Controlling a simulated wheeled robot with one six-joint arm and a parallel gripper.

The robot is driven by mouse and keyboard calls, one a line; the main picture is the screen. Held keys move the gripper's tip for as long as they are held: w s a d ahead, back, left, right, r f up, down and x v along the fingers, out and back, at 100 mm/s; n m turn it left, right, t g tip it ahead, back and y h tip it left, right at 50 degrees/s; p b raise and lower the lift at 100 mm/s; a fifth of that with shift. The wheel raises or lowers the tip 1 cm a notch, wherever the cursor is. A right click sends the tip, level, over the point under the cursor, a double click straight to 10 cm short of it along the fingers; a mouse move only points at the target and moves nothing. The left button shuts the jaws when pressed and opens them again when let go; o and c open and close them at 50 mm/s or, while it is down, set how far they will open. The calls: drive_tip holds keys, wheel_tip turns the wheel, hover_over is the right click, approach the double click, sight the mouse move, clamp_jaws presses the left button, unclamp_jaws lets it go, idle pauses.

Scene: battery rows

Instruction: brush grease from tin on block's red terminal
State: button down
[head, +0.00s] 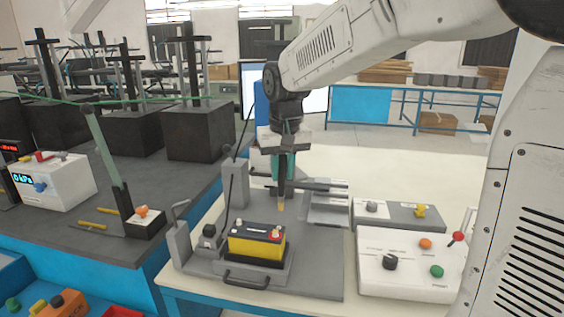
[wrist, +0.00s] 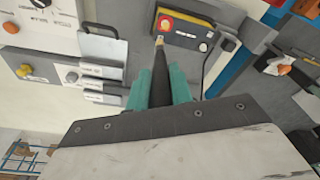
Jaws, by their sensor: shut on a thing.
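My gripper (head: 283,170) points down with its teal fingers shut on a dark-handled brush (head: 281,195). The brush also shows in the wrist view (wrist: 160,75), with its pale tan tip toward the block. The block (head: 256,245) is a yellow and black battery seated in a grey fixture. In the head view the brush tip hangs above and behind the block, apart from it. The red terminal (wrist: 165,23) shows in the wrist view, close to the brush tip in the picture; the gap is hard to judge. I cannot make out the grease tin in either view.
The grey fixture (head: 320,286) has a front handle, and upright posts stand at its left. A white control box (head: 405,277) with knobs and a red-topped lever stands at right. A dark bench (head: 85,235) with a meter box (head: 55,182) lies at left.

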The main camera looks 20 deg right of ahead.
drive_tip(key=shift+r, duration=0.95)
